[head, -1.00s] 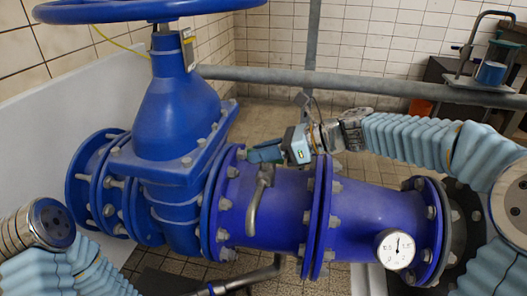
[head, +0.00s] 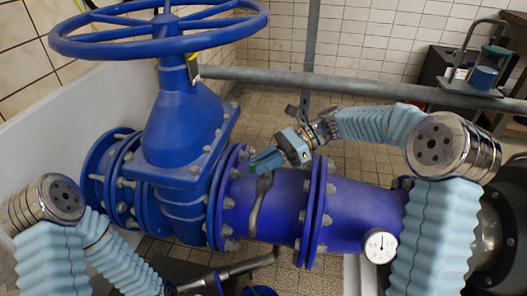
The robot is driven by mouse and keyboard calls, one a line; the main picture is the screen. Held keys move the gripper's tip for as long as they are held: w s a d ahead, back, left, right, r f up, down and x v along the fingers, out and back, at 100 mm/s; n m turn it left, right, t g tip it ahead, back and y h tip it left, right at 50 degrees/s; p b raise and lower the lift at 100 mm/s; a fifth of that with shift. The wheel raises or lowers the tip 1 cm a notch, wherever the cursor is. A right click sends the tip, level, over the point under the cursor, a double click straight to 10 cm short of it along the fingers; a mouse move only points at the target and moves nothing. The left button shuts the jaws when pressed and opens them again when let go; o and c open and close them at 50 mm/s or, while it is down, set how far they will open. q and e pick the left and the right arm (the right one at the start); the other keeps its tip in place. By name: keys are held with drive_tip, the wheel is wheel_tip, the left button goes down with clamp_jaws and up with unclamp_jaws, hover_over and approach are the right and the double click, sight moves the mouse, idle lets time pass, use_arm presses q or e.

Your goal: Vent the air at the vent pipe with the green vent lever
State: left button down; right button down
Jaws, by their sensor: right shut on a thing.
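The slim grey vent pipe (head: 259,205) rises along the near side of the blue main pipe and bends at its top. My right gripper (head: 265,161) is at the top of this vent pipe, with its light blue fingers closed and pointing left and slightly down.
A blue gate valve (head: 182,135) with a large blue handwheel (head: 160,38) stands at the left. A white round gauge (head: 380,246) sits at the lower right. A grey rail (head: 360,84) crosses behind. A lower grey pipe (head: 247,265) runs at the bottom. Tiled floor lies beyond.

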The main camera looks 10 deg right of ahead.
drive_tip(key=shift+n+g, duration=0.6)
drive_tip(key=shift+g, duration=0.1)
drive_tip(key=c, duration=1.2)
unclamp_jaws()
drive_tip(key=shift+o, duration=0.2)
drive_tip(key=shift+d, duration=0.1)
drive_tip(key=v, duration=1.3)
drive_tip(key=shift+w+d+r, duration=0.2)
drive_tip(key=shift+w+r, duration=0.05)
drive_tip(key=shift+r, duration=0.05)
